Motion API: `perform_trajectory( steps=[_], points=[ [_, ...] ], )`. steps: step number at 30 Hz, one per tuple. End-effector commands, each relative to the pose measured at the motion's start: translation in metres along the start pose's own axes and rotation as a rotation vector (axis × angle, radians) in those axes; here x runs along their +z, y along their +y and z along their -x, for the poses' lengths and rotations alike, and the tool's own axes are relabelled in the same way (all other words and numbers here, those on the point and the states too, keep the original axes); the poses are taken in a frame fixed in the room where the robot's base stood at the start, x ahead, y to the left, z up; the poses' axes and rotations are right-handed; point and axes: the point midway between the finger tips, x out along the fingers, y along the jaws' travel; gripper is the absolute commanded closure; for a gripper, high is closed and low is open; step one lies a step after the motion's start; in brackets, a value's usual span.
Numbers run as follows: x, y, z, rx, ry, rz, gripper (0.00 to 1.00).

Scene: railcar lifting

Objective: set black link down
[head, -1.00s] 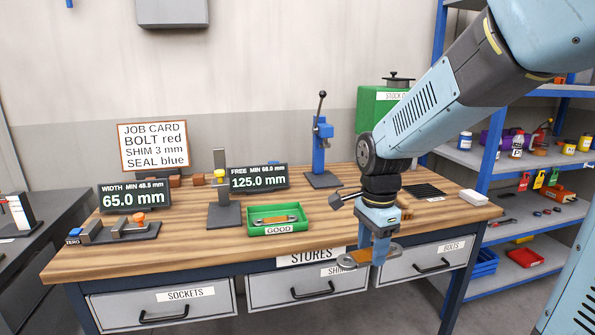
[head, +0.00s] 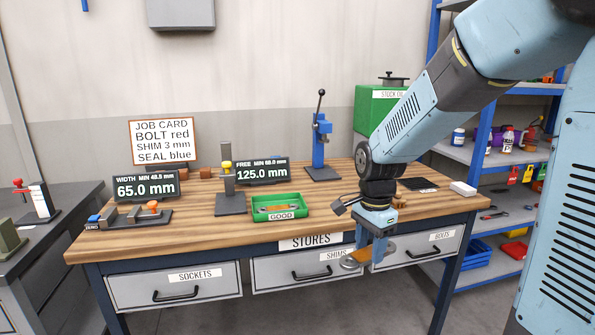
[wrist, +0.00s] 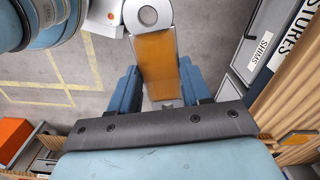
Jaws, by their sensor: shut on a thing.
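My gripper (head: 368,256) is shut on a link (head: 351,264), held in the air in front of the bench drawers and lower than the bench top. In the wrist view the link (wrist: 158,62) has an amber-orange middle and a grey ring end with a hole; it lies between the two blue fingers. I see no plainly black link. A similar link (head: 277,208) with an orange middle lies in the green tray marked GOOD (head: 281,216) on the bench.
The wooden bench (head: 330,225) carries a gauge reading 65.0 mm (head: 147,187), a gauge reading 125.0 mm (head: 262,171) and a blue press (head: 320,145). A blue shelf rack (head: 520,152) stands at the right, and a dark side bench (head: 50,235) at the left. Bare floor shows below the link.

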Motion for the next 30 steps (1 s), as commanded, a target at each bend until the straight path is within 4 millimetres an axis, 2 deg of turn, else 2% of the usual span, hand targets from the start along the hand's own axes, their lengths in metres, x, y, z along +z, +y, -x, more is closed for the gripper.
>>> perform_trajectory(
  steps=[14,23,30],
  points=[
    [-0.053,-0.059,-0.077,0.004,0.000,0.348,1.00],
    [-0.086,-0.088,-0.140,0.004,0.000,0.586,1.00],
    [-0.110,-0.104,-0.195,0.004,-0.002,0.777,1.00]
  ],
)
